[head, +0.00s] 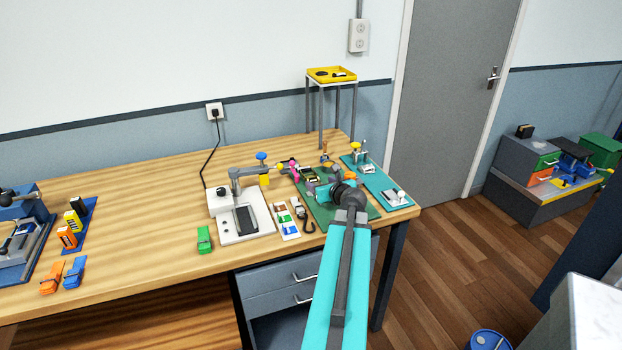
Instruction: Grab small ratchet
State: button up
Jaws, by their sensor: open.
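My gripper (306,174) is at the end of my teal and dark arm, over the dark green mat (352,214) near the bench's right end. It is small here and partly mixed with the parts around it. I cannot single out the small ratchet with certainty. A small silver and dark metal piece (367,169) lies on the teal mat (381,184) right of my gripper. Another pale metal piece (396,197) lies at that mat's near end. A dark hooked piece (301,213) lies left of the green mat. My gripper appears empty.
A white-based fixture (253,229) with a grey arm stands left of my gripper. A green block (204,240), orange buckle (51,278) and blue buckle (75,271) lie farther left. A yellow tray (333,73) tops a stand behind. The bench's middle left is clear.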

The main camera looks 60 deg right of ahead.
aim_at(314, 180)
jog(key=shift+x, duration=1)
jog(key=shift+w+d+f, duration=0.1)
jog(key=shift+p+x, duration=0.75)
jog(key=shift+x, duration=1.7)
jog(key=shift+f, duration=0.15)
jog(key=c, duration=1.3)
